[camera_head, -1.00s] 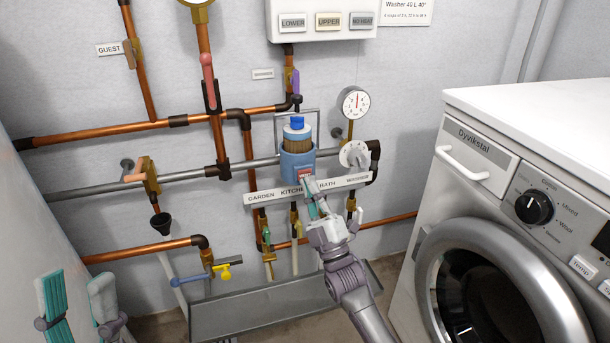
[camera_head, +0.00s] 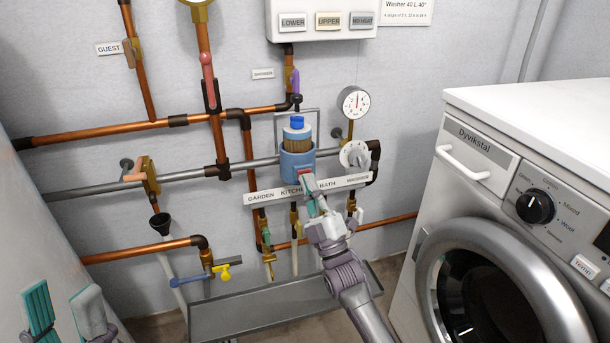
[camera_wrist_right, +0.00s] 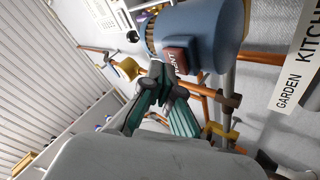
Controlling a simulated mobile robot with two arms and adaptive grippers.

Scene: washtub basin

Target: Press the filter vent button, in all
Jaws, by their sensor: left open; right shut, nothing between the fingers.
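The filter (camera_head: 297,163) is a blue housing with a brownish cartridge and a bright blue cap, mounted on the grey pipe. Its red vent button (camera_head: 305,172) is on the lower front and partly covered by my right gripper. In the right wrist view the button (camera_wrist_right: 181,57) shows dark red with white lettering. My right gripper (camera_head: 307,184) is shut and empty, its fingertips right at the button's lower edge; I cannot tell whether they touch. My left gripper (camera_head: 63,308) is open and empty at the lower left, far from the filter.
A white label strip (camera_head: 335,183) runs just below the filter, with valves beneath it. A pressure gauge (camera_head: 354,102) and a grey dial (camera_head: 355,154) are right of the filter. A washing machine (camera_head: 480,150) stands on the right. A grey trough (camera_head: 270,308) lies below.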

